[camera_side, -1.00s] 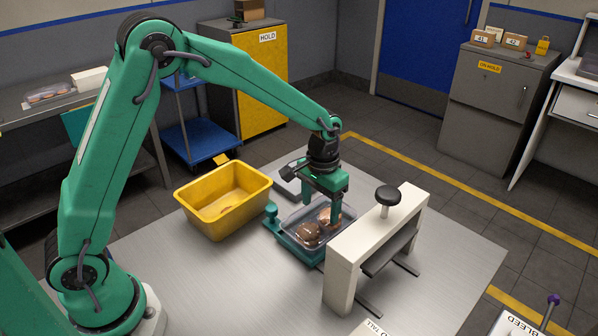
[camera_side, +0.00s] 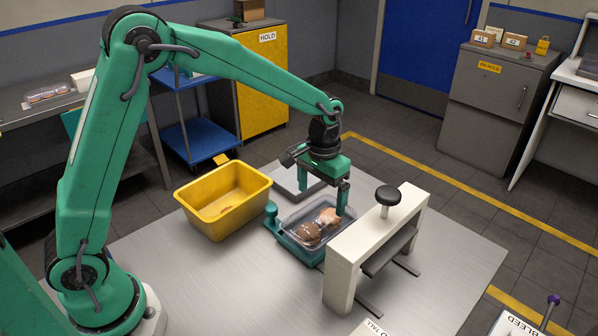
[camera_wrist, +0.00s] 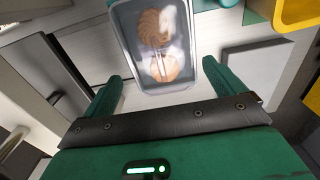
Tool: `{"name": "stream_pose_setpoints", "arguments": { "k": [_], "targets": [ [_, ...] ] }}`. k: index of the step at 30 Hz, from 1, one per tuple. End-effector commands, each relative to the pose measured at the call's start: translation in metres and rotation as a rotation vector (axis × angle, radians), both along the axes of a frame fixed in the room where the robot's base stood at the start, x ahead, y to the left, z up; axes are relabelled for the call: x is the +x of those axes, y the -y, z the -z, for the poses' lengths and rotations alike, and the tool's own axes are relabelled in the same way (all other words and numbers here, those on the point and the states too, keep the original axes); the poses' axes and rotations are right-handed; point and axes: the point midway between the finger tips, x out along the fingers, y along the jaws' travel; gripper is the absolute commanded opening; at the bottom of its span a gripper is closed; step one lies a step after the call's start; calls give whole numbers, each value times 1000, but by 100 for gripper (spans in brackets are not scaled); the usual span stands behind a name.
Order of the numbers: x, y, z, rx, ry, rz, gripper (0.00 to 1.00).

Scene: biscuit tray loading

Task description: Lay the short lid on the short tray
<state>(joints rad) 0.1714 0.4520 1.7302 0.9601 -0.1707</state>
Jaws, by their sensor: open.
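The short tray (camera_side: 290,246) sits in a teal holder (camera_side: 270,216) on the steel table, with brown biscuits inside. It also shows at the top of the wrist view (camera_wrist: 123,50). A clear sheet with bright glare, seemingly the short lid (camera_wrist: 167,35), lies over the biscuits; its edges are too faint to tell how evenly it sits. My gripper (camera_side: 322,198) is open and empty just above the tray, its two fingers apart. In the wrist view the fingers (camera_wrist: 163,72) point toward the tray's near end.
A yellow tub (camera_side: 188,196) stands left of the tray. A white press (camera_side: 342,262) with a black knob stands close on its right. A flat grey plate (camera_side: 287,183) lies behind the gripper. The table's front left is clear.

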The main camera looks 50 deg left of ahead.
Motion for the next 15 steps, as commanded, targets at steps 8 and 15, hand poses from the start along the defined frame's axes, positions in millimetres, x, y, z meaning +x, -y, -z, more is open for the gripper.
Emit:
{"name": "stream_pose_setpoints", "arguments": {
  "k": [8,15],
  "targets": [
    [0,0,-34,0,2,0,95],
    [0,0,-45,0,0,0,95]
  ]
}}
